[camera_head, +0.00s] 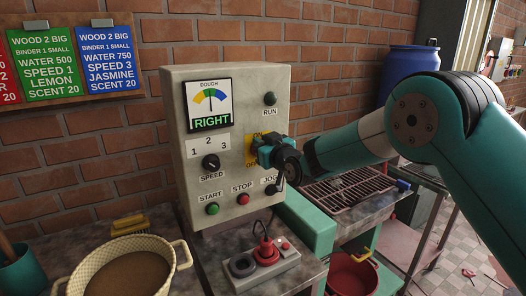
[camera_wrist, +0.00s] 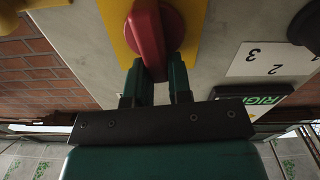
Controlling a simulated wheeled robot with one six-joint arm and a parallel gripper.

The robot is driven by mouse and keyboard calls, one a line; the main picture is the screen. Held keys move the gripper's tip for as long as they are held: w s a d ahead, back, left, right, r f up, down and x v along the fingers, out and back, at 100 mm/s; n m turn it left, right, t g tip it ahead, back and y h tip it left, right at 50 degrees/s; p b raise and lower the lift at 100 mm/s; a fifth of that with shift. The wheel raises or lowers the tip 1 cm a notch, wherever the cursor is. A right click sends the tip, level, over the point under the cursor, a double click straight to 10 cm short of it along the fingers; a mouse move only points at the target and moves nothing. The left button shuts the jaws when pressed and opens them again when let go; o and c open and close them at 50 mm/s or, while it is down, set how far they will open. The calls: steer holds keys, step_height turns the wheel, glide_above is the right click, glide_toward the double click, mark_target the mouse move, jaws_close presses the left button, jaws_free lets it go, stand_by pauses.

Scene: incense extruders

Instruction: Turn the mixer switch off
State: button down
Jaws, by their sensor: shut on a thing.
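The mixer switch is a red rotary handle (camera_wrist: 150,38) on a yellow plate (camera_wrist: 190,48) in the wrist view. The plate also shows in the head view (camera_head: 249,150), on the right side of the pale control panel (camera_head: 242,88); there my gripper hides the red handle. My gripper (camera_wrist: 158,78) has its two dark green fingers on either side of the handle and is shut on it. In the head view my gripper (camera_head: 266,153) reaches the panel from the right. The plate's lettering is mostly covered, so I cannot tell which position the handle points to.
The panel carries a gauge reading RIGHT (camera_head: 209,104), a speed knob (camera_head: 211,162), a green start button (camera_head: 212,208) and a red stop button (camera_head: 243,198). A metal rack (camera_head: 352,190) lies right.

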mark_target(249, 150)
steer(key=n+b, duration=0.4)
steer(key=b, duration=0.1)
steer(key=s+a+f+n+b, duration=0.1)
steer(key=n+b, duration=0.3)
steer(key=b, duration=0.2)
steer(key=a+f+n+b, duration=0.1)
steer(key=n+b, duration=0.3)
steer(key=b, duration=0.2)
steer(key=shift+s+f+n, duration=0.2)
steer(key=shift+f+n, duration=0.05)
steer(key=shift+n, duration=0.05)
steer(key=shift+f+n+b, duration=0.25)
steer(key=shift+n+b, duration=1.2)
steer(key=shift+n, duration=0.35)
steer(key=c, duration=1)
jaws_free()
steer(key=shift+c, duration=0.2)
steer(key=shift+s, duration=0.1)
